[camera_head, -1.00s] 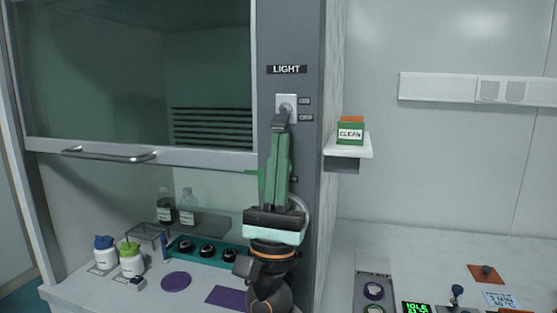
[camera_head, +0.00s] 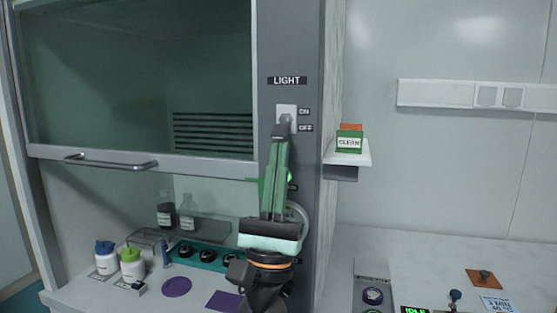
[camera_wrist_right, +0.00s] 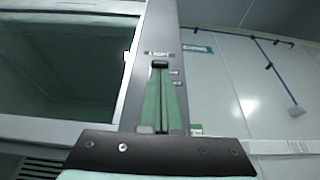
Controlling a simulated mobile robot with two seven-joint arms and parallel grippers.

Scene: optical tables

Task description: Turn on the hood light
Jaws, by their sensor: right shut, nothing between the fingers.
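The hood light switch (camera_head: 286,109) is a pale plate on the grey hood post, under a LIGHT label (camera_head: 287,80) with ON and OFF marks at its right. My right gripper (camera_head: 281,130) is shut and empty, its green fingers pointing up and its dark tips at the lower part of the plate. The tips partly cover the switch lever, so its position and any contact are hard to tell. In the right wrist view the closed fingertips (camera_wrist_right: 160,65) lie just under the LIGHT label. A green indicator (camera_head: 290,178) glows beside the fingers. My left gripper is out of view.
The hood's glass sash (camera_head: 140,80) with its handle (camera_head: 110,162) is at left. A small shelf (camera_head: 347,159) holding a CLEAN box (camera_head: 349,142) juts out right of the post. Bottles (camera_head: 132,264) and a teal rack stand on the bench below.

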